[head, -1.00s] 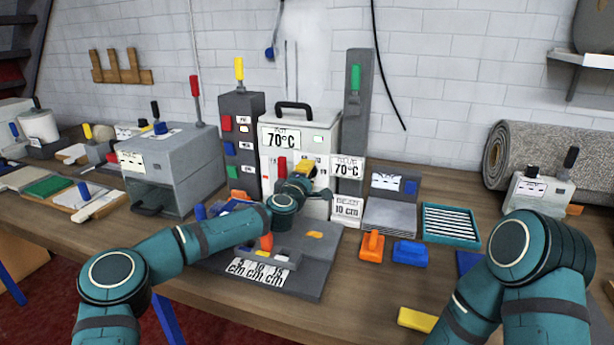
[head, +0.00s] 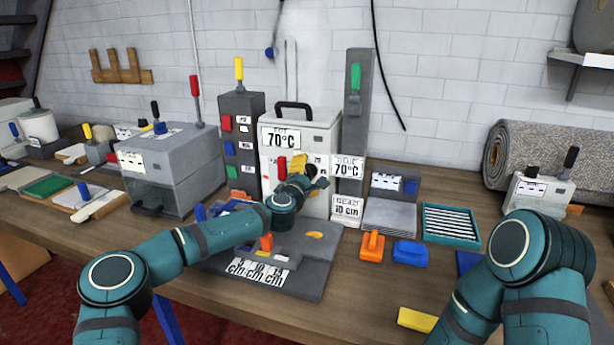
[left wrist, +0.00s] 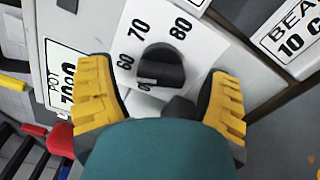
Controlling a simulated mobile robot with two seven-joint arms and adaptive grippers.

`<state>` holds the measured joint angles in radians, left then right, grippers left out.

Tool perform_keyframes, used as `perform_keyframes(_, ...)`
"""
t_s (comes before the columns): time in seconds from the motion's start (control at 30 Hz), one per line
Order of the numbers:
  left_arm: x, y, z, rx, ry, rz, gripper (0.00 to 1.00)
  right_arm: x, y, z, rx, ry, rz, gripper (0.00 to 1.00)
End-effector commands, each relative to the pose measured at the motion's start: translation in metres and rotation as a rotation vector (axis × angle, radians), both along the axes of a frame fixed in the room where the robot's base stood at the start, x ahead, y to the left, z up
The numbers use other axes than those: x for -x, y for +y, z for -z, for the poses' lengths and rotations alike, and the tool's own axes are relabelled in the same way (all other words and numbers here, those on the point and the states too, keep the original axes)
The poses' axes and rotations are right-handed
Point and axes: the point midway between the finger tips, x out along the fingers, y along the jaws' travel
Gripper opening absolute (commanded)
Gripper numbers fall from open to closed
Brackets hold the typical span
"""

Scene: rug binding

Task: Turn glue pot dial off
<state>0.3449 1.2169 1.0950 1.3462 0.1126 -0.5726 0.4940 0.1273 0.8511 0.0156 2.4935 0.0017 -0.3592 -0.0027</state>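The glue pot (head: 330,140) is a pale box with a black handle and a "70°C" plate, at the back middle in the head view. In the left wrist view its black dial (left wrist: 160,68) sits on a white scale plate (left wrist: 190,55) marked 60, 70 and 80. My left gripper (head: 306,180) is in front of the pot's face. In the left wrist view its yellow-padded fingers (left wrist: 161,98) are spread, one on each side of the dial, with gaps between. The dial's exact pointing is unclear. In the head view the gripper hides the dial. My right gripper is out of view.
A grey column with a green lever (head: 355,85) stands right of the pot, and a dark block with coloured switches (head: 240,140) stands left. A "BEAD 10 cm" plate (head: 346,208) is close to the gripper. Orange (head: 372,246) and blue (head: 410,253) pieces lie on the bench.

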Motion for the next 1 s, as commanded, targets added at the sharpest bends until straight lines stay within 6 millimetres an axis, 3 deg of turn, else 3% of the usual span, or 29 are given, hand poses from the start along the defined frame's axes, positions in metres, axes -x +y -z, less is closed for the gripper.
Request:
perform_keyframes(0.3,0.002,0.000,0.000,-0.001,0.000,0.001,0.78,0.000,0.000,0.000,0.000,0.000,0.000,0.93)
perform_keyframes(0.47,0.013,0.004,0.000,-0.001,0.000,0.001,0.78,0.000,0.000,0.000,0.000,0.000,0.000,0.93)
perform_keyframes(1.0,0.094,0.031,0.000,-0.002,0.000,0.001,0.78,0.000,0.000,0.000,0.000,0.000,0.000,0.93)
